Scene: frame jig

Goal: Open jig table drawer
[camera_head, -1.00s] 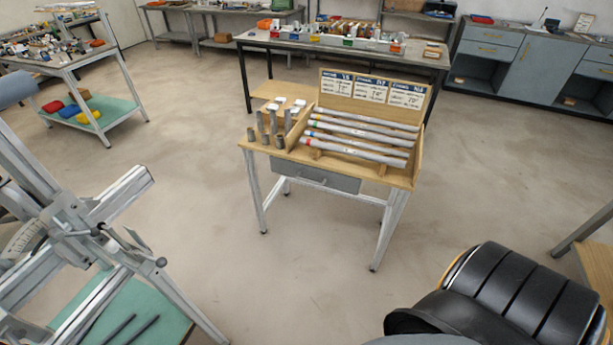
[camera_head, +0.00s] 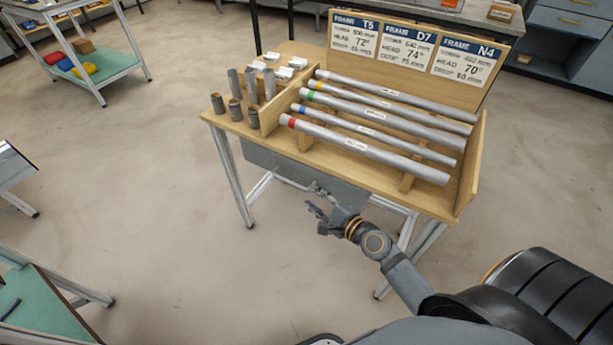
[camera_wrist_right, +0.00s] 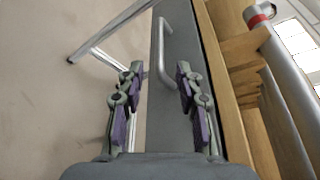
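The jig table (camera_head: 440,205) is a wooden-topped table on light metal legs, with a grey drawer (camera_head: 265,163) under its front edge. The drawer looks shut. Its bar handle (camera_wrist_right: 163,52) shows in the right wrist view, nearer the right finger. My right gripper (camera_head: 317,208) is in front of the drawer near the handle. In the right wrist view the fingers of this gripper (camera_wrist_right: 159,75) are spread apart, with the handle between or just beyond their tips; I cannot tell contact. Nothing is held. My left gripper is out of view.
Several grey tubes (camera_head: 385,118) with coloured bands lie on the table's rack, before label boards (camera_head: 415,55). Short tube pieces (camera_head: 236,110) stand at its left. A green-shelved cart (camera_head: 115,65) is at the back left. Floor left of the table is clear.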

